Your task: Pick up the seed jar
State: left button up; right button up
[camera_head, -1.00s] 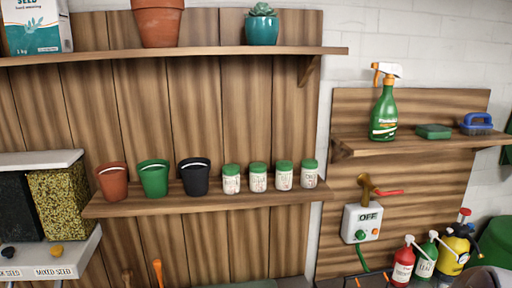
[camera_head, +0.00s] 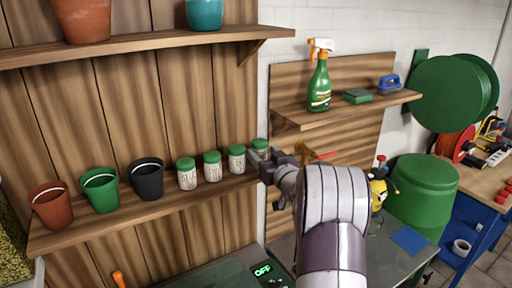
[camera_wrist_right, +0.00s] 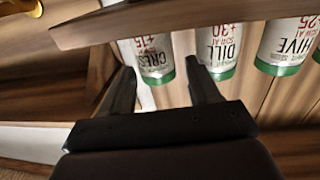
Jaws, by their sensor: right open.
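Several white seed jars with green lids stand in a row on the lower wooden shelf (camera_head: 140,216) in the head view. The rightmost jar (camera_head: 260,144) is partly hidden behind my right gripper (camera_head: 265,157). To its left stand another jar (camera_head: 236,158), then one (camera_head: 212,166) and the leftmost jar (camera_head: 187,174). In the right wrist view the scene is upside down. My open right gripper (camera_wrist_right: 160,66) points at the jar labelled CRESS (camera_wrist_right: 153,58), which shows between the fingertips. The DILL jar (camera_wrist_right: 222,50) is beside the right finger, with CHIVE (camera_wrist_right: 288,40) further right. Contact cannot be told.
A red pot (camera_head: 52,208), a green pot (camera_head: 101,192) and a black pot (camera_head: 147,182) share the shelf, left of the jars. A spray bottle (camera_head: 319,85) stands on the right shelf (camera_head: 300,121). An upper shelf (camera_head: 130,45) runs above the jars.

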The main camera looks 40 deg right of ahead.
aim_at(263, 152)
jog(key=p+x, duration=0.3)
jog(key=x, duration=0.1)
jog(key=shift+d+r, duration=0.1)
jog(key=shift+d, duration=0.05)
jog(key=shift+w+d, duration=0.15)
jog(key=shift+d, duration=0.15)
jog(key=shift+w+d+f, duration=0.1)
jog(key=shift+f, duration=0.2)
jog(key=shift+w, duration=0.1)
jog(key=shift+a, duration=0.25)
jog(key=c, duration=0.3)
jog(key=shift+a+r, duration=0.1)
jog(key=shift+a, duration=0.05)
jog(key=c, duration=0.5)
jog(key=shift+o, duration=0.2)
jog(key=shift+d, duration=0.2)
